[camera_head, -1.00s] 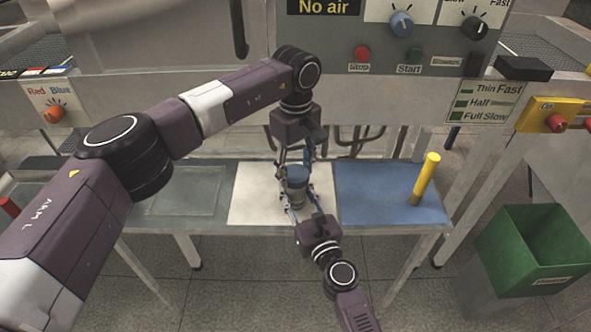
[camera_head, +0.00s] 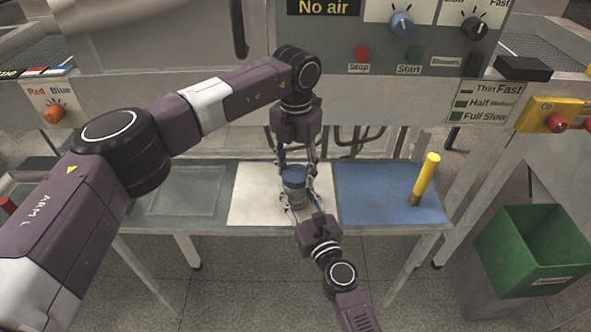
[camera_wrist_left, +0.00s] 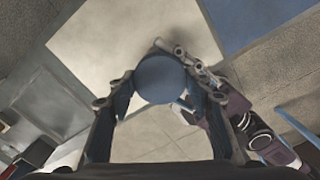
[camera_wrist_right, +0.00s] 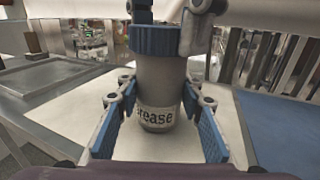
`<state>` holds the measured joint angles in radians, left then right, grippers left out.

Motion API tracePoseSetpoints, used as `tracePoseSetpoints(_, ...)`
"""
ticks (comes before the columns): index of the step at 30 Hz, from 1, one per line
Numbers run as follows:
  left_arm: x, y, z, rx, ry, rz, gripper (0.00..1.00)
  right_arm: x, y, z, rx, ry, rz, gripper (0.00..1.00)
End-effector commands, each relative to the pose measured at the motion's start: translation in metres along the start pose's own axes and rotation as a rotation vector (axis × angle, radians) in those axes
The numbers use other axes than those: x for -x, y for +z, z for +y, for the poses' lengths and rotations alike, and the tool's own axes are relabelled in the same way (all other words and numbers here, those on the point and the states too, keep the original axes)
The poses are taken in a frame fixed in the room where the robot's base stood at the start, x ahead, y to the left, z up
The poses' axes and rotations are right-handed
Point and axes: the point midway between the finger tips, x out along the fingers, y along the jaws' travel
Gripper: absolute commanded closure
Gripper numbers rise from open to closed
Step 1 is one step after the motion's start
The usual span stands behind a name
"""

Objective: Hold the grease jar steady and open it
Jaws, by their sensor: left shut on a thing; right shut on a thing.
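The grease jar (camera_head: 295,194) stands upright on the white mat (camera_head: 245,205). It has a grey body and a label reading "rease" in the right wrist view (camera_wrist_right: 157,85). Its ribbed blue lid (camera_wrist_right: 152,40) sits on top and shows as a round blue disc in the left wrist view (camera_wrist_left: 162,80). My left gripper (camera_head: 295,171) reaches down from above and is shut on the lid, one finger on each side. My right gripper (camera_head: 302,203) comes from the near side and is shut on the jar body, low down. Its fingers partly hide the body.
A blue mat (camera_head: 375,195) with a yellow cylinder (camera_head: 425,178) lies to the right. A clear tray (camera_head: 185,190) lies to the left. The control panel (camera_head: 440,40) rises behind the bench. A green bin (camera_head: 535,250) stands on the floor at right.

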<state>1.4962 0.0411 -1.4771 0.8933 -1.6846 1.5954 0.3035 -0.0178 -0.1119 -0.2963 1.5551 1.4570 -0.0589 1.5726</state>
Motion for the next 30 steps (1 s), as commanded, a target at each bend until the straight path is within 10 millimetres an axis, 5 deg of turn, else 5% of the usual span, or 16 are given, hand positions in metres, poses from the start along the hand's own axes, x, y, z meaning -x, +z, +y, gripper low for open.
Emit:
tracePoseSetpoints(15,0.0011,0.001,0.0013,0.885,0.0,-0.004,0.82,0.0,0.0005,0.0015,0.001,0.003,-0.001,1.0)
tracePoseSetpoints(30,0.0012,0.001,0.0015,0.925,0.0,-0.005,0.82,-0.0001,0.0005,0.0006,0.0,0.001,-0.001,1.0)
